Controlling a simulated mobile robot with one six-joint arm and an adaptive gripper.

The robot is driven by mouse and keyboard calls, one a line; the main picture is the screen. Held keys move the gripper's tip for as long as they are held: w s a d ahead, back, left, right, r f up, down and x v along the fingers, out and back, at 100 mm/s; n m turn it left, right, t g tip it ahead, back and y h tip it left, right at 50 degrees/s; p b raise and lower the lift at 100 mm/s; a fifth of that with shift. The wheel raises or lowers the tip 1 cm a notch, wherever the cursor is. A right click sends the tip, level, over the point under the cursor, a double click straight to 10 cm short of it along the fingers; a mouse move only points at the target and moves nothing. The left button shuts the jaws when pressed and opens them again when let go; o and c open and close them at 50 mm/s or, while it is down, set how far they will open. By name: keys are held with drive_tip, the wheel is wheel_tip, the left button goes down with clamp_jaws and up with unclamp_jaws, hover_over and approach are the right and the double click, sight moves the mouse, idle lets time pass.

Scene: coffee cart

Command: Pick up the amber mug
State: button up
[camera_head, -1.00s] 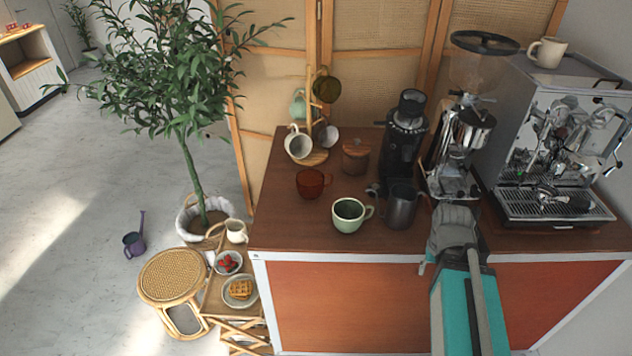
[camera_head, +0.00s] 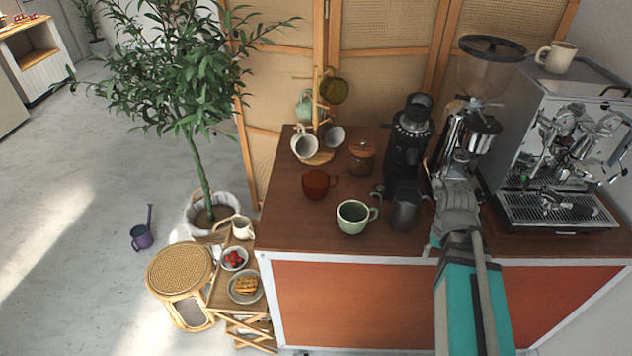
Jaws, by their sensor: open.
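The amber mug (camera_head: 316,184), reddish-brown, stands upright on the wooden cart top (camera_head: 290,232) near its left side, handle to the right. My gripper (camera_head: 452,178) is well to the right of the mug, in front of the chrome grinder. It is open and empty, though its fingers are hard to make out against the grinder. The mug is fully in view and nothing touches it.
A green mug (camera_head: 353,217) and a dark pitcher (camera_head: 405,208) stand between my gripper and the amber mug. Behind are a lidded jar (camera_head: 362,158), a black grinder (camera_head: 408,140) and a mug tree (camera_head: 318,155) holding several mugs. The espresso machine (camera_head: 560,150) is right.

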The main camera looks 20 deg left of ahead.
drive_tip(key=w+a+r+n+p, duration=0.2)
drive_tip(key=w+a+r+p, duration=0.5)
drive_tip(key=a+r+p, duration=0.15)
wheel_tip(320, 180, up, 6)
drive_tip(key=n+p, duration=0.5)
drive_tip(key=n, duration=0.3)
hover_over(305, 185)
drive_tip(key=shift+r, duration=0.15)
wheel_tip(305, 185, down, 9)
drive_tip(key=b, duration=0.8)
drive_tip(key=shift+r+b, duration=0.2)
drive_tip(key=shift+b, duration=0.15)
drive_tip(key=shift+w+f+b, duration=0.1)
drive_tip(key=shift+f+b, duration=2.5)
